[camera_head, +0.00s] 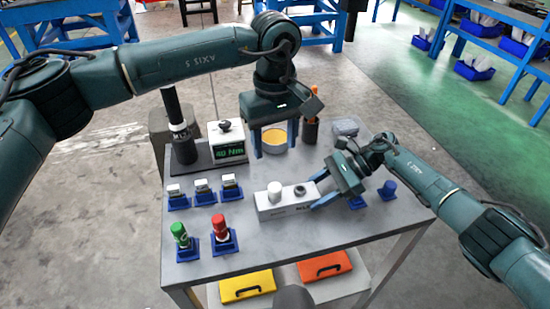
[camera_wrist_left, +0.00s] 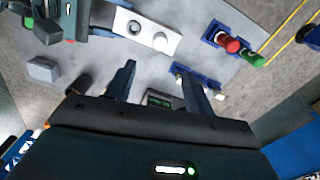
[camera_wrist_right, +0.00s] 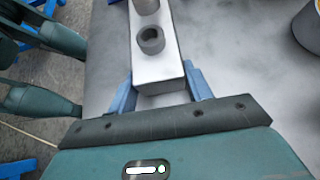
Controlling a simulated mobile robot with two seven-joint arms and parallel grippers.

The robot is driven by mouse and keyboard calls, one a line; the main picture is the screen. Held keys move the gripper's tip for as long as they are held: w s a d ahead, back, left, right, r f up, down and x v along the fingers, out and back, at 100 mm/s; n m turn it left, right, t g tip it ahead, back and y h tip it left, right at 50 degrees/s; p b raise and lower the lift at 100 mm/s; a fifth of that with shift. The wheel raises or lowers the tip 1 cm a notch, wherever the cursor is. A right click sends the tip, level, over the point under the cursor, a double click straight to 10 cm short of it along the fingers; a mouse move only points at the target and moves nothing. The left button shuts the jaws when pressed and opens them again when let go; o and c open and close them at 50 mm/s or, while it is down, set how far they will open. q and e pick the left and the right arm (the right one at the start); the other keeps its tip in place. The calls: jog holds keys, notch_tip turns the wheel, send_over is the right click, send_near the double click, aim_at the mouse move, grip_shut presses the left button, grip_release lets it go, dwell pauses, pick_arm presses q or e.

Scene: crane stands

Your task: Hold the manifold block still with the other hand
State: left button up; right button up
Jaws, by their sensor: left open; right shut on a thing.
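The manifold block (camera_head: 287,211) is a white oblong block lying on the grey table. A white cap stands on its left part and a dark ring-shaped port on its right part. My right gripper (camera_head: 317,196) is shut on the block's right end, one finger on each side, as the right wrist view of the block (camera_wrist_right: 158,67) shows. The block also shows in the left wrist view (camera_wrist_left: 130,28), away from the left fingers.
A tester with a green display (camera_head: 229,149) stands at the back left. Small pieces in blue stands (camera_head: 204,196) line the left side. A green-topped piece (camera_head: 180,234) and a red-topped piece (camera_head: 221,230) stand front left.

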pick_arm(q)
jog(key=shift+r, duration=2.35)
pick_arm(e)
jog(key=o, duration=1.2)
